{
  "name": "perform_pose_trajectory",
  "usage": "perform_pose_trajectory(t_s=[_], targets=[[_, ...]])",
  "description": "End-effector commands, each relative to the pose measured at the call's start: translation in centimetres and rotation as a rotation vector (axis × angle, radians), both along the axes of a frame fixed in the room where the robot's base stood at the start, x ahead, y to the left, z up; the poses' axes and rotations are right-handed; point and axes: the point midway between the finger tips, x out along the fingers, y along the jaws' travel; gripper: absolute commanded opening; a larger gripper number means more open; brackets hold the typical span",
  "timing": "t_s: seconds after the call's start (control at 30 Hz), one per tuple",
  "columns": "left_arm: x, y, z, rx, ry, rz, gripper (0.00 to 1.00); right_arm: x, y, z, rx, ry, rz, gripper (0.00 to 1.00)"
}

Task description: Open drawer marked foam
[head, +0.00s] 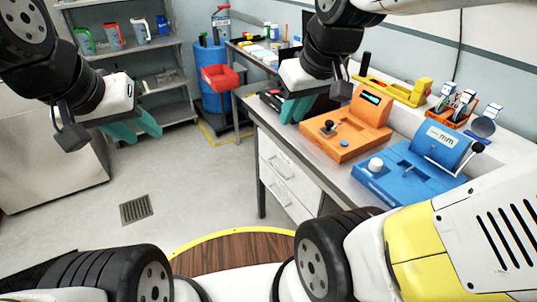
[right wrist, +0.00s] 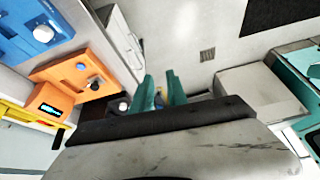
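White drawer fronts with bar handles sit under the workbench: an upper drawer (head: 272,154) and a lower drawer (head: 297,207). Both look shut, and no foam marking is readable on them. A white cabinet side also shows in the right wrist view (right wrist: 118,38). My right gripper (head: 296,110) is above the bench's left edge, higher than the drawers, with its teal fingers apart and empty; they also show in the right wrist view (right wrist: 161,90). My left gripper (head: 136,131) hangs over the floor well left of the drawers, its teal fingers apart and empty.
An orange device (head: 345,136) and a blue device (head: 410,174) stand on the bench, close to the right gripper. A yellow tool (head: 395,88) lies behind them. A red bin (head: 220,78) and blue drum (head: 212,100) stand further back. Floor left of the drawers is clear.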

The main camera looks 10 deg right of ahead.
Motion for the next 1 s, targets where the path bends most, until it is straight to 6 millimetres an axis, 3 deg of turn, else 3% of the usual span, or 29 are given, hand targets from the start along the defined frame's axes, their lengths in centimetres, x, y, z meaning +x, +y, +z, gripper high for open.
perform_pose_trajectory(t_s=[0.23, 0.37, 0.7, 1.0], targets=[[0.0, 0.0, 0.0, 0.000, 0.000, 0.000, 0.36, 3.4, -0.6, -2.4, -0.146, 0.109, 0.211, 0.19], [0.0, 0.0, 0.0, 0.000, 0.000, 0.000, 0.36, 6.2, -1.0, -5.0, -0.266, 0.205, 0.400, 0.19], [0.0, 0.0, 0.0, 0.000, 0.000, 0.000, 0.36, 13.3, -2.2, -14.3, -0.588, 0.517, 0.993, 0.19], [0.0, 0.0, 0.0, 0.000, 0.000, 0.000, 0.36, 18.1, -3.1, -23.8, -0.820, 0.865, 1.550, 0.19]])
